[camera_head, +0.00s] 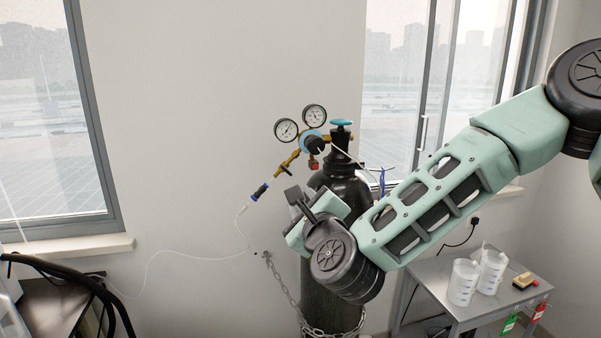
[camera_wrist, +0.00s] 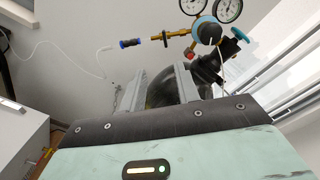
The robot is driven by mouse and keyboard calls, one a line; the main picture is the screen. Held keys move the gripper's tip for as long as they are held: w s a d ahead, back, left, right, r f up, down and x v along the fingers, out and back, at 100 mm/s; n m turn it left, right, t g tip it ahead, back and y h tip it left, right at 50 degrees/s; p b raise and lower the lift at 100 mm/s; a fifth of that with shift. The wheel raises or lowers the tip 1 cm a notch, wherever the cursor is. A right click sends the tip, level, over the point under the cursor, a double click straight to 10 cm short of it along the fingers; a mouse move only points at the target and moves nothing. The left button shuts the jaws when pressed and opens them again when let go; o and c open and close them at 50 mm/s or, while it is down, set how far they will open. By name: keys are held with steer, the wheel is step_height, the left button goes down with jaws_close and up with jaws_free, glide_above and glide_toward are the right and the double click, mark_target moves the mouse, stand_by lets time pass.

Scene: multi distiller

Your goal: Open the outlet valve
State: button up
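A gas cylinder (camera_head: 345,185) stands against the wall with a brass regulator (camera_head: 290,160) on top. The regulator carries two round gauges (camera_head: 286,130), a black knob with a blue ring (camera_head: 314,142) and a small red part (camera_head: 313,165). I cannot tell which part is the outlet valve. A teal handwheel (camera_head: 341,123) tops the cylinder. My gripper (camera_wrist: 160,84) is open and empty, below the regulator, in front of the cylinder.
A thin white tube (camera_head: 190,252) runs from the fitting along the wall. A chain (camera_head: 285,290) goes round the cylinder. A grey table (camera_head: 440,290) at right holds white beakers (camera_head: 464,282). Windows flank the cylinder.

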steer(key=p, duration=0.7)
glide_toward(286, 171)
steer(key=shift+m, duration=0.3)
steer(key=x, duration=0.8)
steer(key=shift+r, duration=0.1)
steer(key=shift+w+a, duration=0.15)
steer(key=shift+w, duration=0.4)
steer(key=shift+c, duration=0.3)
jaws_close()
